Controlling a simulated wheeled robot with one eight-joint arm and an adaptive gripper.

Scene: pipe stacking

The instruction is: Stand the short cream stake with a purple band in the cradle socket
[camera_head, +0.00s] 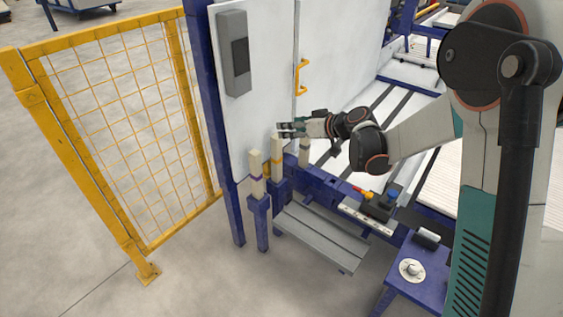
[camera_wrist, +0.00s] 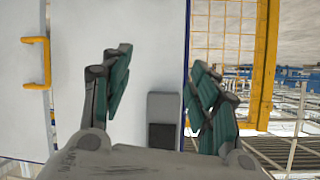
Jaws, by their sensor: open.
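The cream stake with a purple band (camera_head: 256,172) stands upright in the top of a blue post socket (camera_head: 260,204), leftmost of a short row, in the head view. My gripper (camera_head: 285,130) is up and to the right of it, apart from it, close above a second cream stake with a yellowish band (camera_head: 277,160). In the wrist view my gripper (camera_wrist: 163,85) has its two green-padded fingers spread wide with nothing between them. The wrist view shows no stake. The bottom of the purple-banded stake is hidden inside the socket.
A third cream stake (camera_head: 303,153) stands to the right. A white panel with a grey box (camera_head: 235,53) and a yellow handle (camera_head: 301,76) rises behind the row. A yellow mesh fence (camera_head: 120,90) is at the left. Grey steps (camera_head: 318,238) lie below.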

